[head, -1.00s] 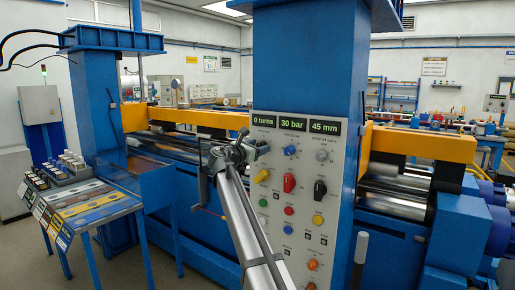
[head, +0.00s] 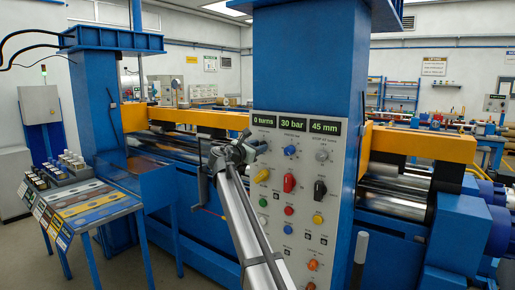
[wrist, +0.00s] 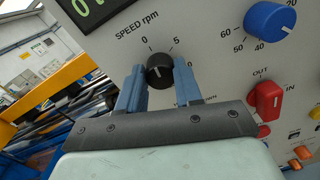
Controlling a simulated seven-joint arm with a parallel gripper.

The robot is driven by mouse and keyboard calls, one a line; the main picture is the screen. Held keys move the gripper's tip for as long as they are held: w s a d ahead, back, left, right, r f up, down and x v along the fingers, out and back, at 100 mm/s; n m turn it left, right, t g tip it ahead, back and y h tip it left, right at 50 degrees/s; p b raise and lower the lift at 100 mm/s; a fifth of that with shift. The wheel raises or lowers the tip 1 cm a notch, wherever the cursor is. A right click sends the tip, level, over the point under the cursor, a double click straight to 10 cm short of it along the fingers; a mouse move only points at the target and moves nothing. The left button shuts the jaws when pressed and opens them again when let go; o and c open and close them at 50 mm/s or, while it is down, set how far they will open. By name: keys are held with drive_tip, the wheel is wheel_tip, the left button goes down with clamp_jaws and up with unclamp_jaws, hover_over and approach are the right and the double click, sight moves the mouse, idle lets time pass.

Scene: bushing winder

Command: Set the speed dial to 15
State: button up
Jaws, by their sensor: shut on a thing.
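The speed dial (wrist: 160,70) is a round black knob with a small pale pointer mark, under the label "SPEED rpm" on the grey panel. The scale shows 0 at upper left and 5 at upper right; other numbers are partly hidden by my fingers. I cannot read the pointer's exact setting. My gripper (wrist: 160,88) has one blue finger on each side of the dial and is shut on it. In the head view my gripper (head: 257,149) is at the panel's upper left and hides most of the dial.
The control panel (head: 340,150) has displays reading 0 turns, 30 bar and 45 mm. A blue dial (wrist: 270,20) and a red OUT/IN knob (wrist: 266,101) sit to the right. A yellow knob (head: 262,176) lies just below my gripper in the head view.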

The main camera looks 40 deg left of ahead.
drive_tip(key=shift+f+m+y, duration=0.15)
drive_tip(key=shift+m+y, duration=0.15)
drive_tip(key=shift+m, duration=8.15)
drive_tip(key=shift+f+m+y, duration=0.15)
drive_tip(key=shift+m+y, duration=0.15)
drive_tip(key=shift+m, duration=8.15)
drive_tip(key=o, duration=1)
drive_tip(key=shift+o, duration=0.2)
